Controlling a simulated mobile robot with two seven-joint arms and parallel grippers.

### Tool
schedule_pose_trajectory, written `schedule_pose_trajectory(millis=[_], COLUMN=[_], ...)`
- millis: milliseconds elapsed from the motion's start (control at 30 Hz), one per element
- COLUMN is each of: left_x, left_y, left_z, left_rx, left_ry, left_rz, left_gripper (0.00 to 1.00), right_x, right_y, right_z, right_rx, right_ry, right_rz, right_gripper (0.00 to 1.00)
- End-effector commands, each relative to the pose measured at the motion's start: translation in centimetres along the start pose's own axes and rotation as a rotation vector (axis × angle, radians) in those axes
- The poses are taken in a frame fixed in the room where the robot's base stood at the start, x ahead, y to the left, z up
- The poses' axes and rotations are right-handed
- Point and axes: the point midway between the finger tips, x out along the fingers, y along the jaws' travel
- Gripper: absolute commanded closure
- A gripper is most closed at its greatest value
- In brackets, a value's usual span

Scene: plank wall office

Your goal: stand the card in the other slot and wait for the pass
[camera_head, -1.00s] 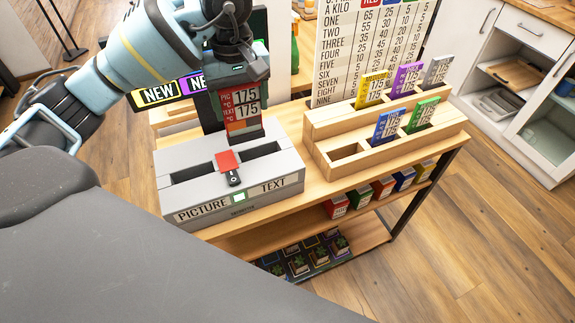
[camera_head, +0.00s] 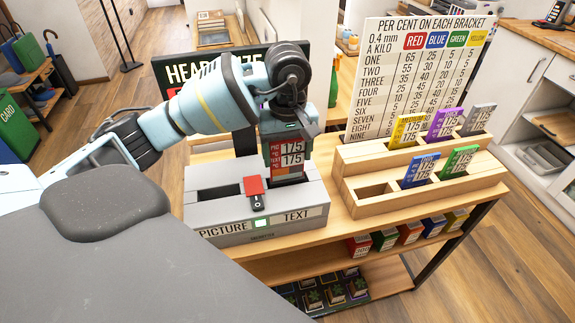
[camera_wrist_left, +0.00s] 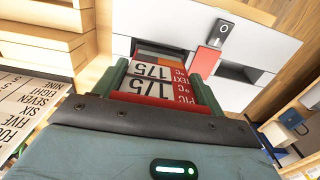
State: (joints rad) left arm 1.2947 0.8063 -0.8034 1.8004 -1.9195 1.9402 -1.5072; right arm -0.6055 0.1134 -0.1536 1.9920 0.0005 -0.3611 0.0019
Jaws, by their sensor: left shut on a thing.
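A red card (camera_head: 289,160) printed PIC °C 175 and TEXT °C 175 is upright in my left gripper (camera_head: 288,144). The gripper is shut on it, with a finger at each side in the left wrist view (camera_wrist_left: 159,84). The card is over the right slot, on the TEXT side of the grey two-slot box (camera_head: 200,213). Its lower edge is at the slot; I cannot tell how deep it sits. The left slot (camera_head: 217,193), on the PICTURE side, is empty. A red-topped lever (camera_head: 254,186) and a pale green lit square (camera_head: 261,222) are on the box. My right gripper is not in view.
A wooden stepped rack (camera_head: 430,202) to the right holds several coloured cards, with one empty front slot (camera_head: 373,190). A printed chart (camera_head: 420,70) stands behind it. A dark display (camera_head: 170,75) is behind my left arm. Small boxes fill the shelf below.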

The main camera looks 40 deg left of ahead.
Motion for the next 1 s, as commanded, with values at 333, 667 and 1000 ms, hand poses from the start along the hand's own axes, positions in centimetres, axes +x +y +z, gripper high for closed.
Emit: schedule_pose_trajectory(millis=[333,667,1000], left_x=[2.1,3.8,4.2], left_y=[0.0,0.0,0.0], left_z=[0.1,0.0,0.0], left_rx=[0.0,0.001,0.0], left_ry=[-0.002,0.001,0.0], left_rz=[-0.002,0.001,0.0], left_gripper=[0.73,0.73,0.15], right_x=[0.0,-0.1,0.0], right_y=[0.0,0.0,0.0], right_z=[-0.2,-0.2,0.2], right_rx=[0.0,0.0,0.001], right_ry=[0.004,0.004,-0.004], right_rz=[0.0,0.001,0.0], right_gripper=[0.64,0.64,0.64])
